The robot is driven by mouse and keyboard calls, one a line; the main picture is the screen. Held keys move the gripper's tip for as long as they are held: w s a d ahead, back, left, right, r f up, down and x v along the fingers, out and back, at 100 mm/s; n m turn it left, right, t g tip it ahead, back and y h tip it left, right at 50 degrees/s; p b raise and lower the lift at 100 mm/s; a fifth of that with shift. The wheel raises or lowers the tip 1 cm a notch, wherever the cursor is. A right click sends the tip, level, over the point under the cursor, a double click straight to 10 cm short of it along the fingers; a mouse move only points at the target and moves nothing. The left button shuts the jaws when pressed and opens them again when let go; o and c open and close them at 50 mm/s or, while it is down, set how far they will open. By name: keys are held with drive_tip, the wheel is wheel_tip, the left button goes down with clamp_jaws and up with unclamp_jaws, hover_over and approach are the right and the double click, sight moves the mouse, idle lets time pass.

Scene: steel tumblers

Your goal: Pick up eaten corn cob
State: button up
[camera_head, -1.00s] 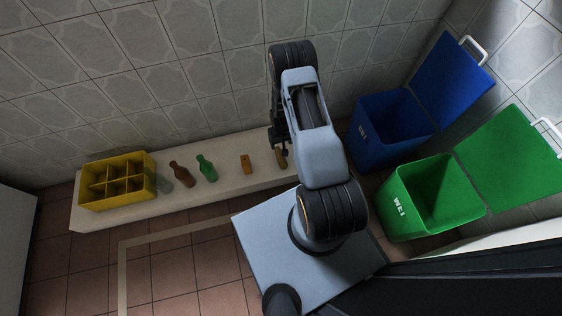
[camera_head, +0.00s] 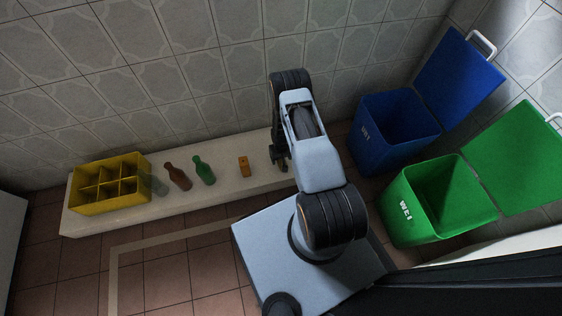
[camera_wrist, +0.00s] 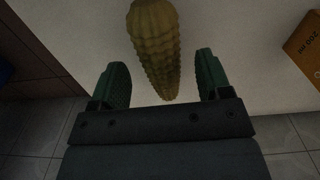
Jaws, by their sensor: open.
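The eaten corn cob (camera_wrist: 155,45) is yellowish and bumpy. In the wrist view it lies on the white ledge (camera_wrist: 235,60), with its narrow end pointing toward my gripper. My gripper (camera_wrist: 162,82) is open, with one green-padded finger on each side of the cob's narrow end. A gap shows between the cob and each finger, and I cannot tell how high the fingers are above the ledge. In the head view my gripper (camera_head: 280,158) is over the right part of the ledge, and the cob is hidden by my arm.
An orange box (camera_head: 244,166) lies left of my gripper; green (camera_head: 204,170) and brown (camera_head: 178,176) bottles, a clear bottle and a yellow crate (camera_head: 110,184) sit farther left. Open blue (camera_head: 398,135) and green (camera_head: 437,200) bins stand right. A tiled wall backs the ledge.

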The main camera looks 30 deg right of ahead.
wheel_tip(320, 180, down, 3)
drive_tip(key=shift+r+b, duration=0.1)
drive_tip(key=shift+b, duration=0.3)
drive_tip(key=shift+r, duration=0.1)
drive_tip(key=c, duration=1)
drive_tip(key=shift+r, duration=0.1)
